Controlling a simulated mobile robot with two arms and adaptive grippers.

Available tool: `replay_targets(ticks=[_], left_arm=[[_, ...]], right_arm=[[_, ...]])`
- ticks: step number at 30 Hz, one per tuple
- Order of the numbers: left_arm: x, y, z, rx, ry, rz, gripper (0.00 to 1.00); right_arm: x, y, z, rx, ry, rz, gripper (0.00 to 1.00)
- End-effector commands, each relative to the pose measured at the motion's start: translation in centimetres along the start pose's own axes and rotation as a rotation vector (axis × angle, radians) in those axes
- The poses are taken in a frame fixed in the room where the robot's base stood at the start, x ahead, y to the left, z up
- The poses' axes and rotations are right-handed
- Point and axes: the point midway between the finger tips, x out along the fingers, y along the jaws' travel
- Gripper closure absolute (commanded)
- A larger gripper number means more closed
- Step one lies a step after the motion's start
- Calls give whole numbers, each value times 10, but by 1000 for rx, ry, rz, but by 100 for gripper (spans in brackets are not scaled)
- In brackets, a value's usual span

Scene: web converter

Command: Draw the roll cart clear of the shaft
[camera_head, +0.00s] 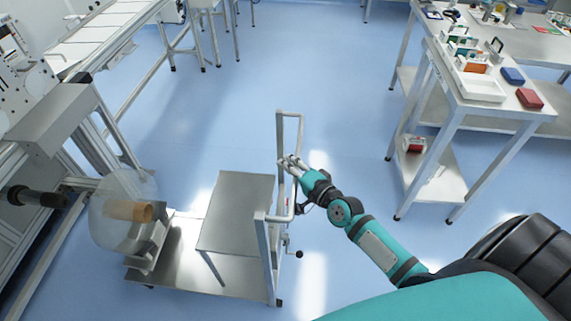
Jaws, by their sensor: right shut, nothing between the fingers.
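The roll cart (237,195) is a grey metal cart with a raised top plate, a low deck and a tall tube handle (290,117) on its right side. A clear film roll (110,236) with a tan core (128,211) sits in a cradle at the cart's left end. The dark shaft (38,196) sticks out from the machine at the left. In the picture a small gap shows between its tip and the roll. My right gripper (289,164) is shut with nothing in it, beside the handle; contact is unclear. My left gripper is not in view.
The machine frame (55,120) stands at the left, close to the roll. A workbench (480,88) with trays and boxes stands at the upper right, with a lower shelf (437,188). The blue floor (300,60) behind the cart is clear.

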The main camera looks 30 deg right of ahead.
Motion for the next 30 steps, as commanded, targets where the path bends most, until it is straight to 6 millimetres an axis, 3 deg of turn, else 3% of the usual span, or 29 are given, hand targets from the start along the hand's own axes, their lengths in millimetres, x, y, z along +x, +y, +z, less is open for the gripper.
replay_targets(ticks=[1, 15, 24, 30], left_arm=[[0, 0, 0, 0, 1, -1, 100], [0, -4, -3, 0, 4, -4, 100], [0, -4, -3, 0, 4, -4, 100], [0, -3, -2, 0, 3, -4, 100]], right_arm=[[1, -7, -1, 8, 2, -15, 100], [0, -10, -4, 8, 5, -20, 100], [0, -8, -4, 6, 4, -17, 62], [-1, -7, -4, 5, 3, -14, 62]])
